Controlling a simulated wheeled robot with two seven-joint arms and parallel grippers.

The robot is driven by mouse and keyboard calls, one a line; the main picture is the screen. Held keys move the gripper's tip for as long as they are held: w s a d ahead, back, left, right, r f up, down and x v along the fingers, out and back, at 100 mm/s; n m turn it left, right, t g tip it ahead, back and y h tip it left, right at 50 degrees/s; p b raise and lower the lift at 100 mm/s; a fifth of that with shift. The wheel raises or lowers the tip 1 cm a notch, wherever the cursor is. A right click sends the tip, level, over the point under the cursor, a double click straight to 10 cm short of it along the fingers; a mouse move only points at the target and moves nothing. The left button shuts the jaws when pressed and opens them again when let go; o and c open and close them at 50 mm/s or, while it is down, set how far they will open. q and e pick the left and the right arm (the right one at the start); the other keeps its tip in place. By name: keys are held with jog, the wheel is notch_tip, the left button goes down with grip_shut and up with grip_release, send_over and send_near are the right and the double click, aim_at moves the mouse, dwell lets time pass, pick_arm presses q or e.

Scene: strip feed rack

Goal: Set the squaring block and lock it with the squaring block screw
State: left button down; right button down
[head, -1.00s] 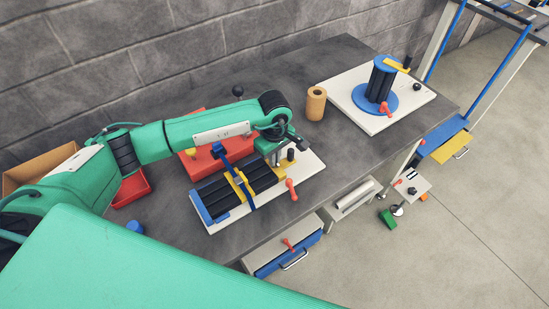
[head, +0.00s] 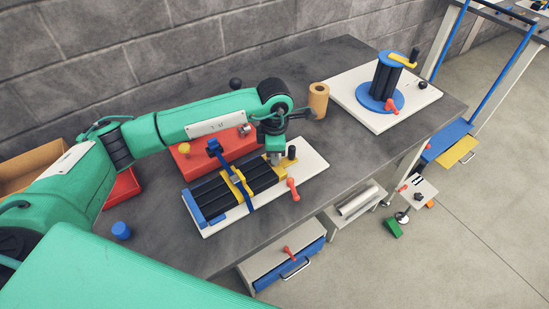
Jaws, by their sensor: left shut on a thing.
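My left gripper (head: 275,151) points down over the right end of the strip fixture, shut on a small grey piece that is mostly hidden by the fingers. I cannot tell whether this is the squaring block or its screw. The fixture has a white base plate (head: 310,164), black strips (head: 213,191), a blue end piece (head: 195,209) and a yellow crosspiece (head: 238,183) with a blue strap. A yellow part (head: 287,167) with a black knob (head: 291,152) and a red lever (head: 293,190) stand beside the gripper. My right gripper is out of view.
A red box (head: 185,161) stands behind the fixture. A tan roll (head: 318,100) and a blue reel with a yellow crank (head: 383,83) stand farther right. A blue cap (head: 121,231) lies at left. The bench between the fixture and the reel is mostly clear.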

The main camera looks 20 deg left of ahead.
pick_arm(q)
jog(key=n+b, duration=0.1)
jog(key=n, duration=0.1)
jog(key=shift+f+n, duration=0.1)
jog(key=shift+n, duration=0.3)
jog(key=n+b, duration=0.1)
jog(key=n, duration=0.1)
jog(key=shift+n, duration=0.4)
jog(key=n+b, duration=0.1)
jog(key=n, duration=0.1)
jog(key=shift+n, duration=0.3)
jog(key=shift+n+b, duration=0.65)
jog(key=shift+n, duration=1.15)
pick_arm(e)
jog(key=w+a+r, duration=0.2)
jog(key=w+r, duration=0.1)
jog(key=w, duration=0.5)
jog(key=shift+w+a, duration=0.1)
pick_arm(q)
jog(key=c, duration=1.6)
grip_release()
jog(key=shift+o, duration=0.2)
jog(key=shift+r, duration=0.25)
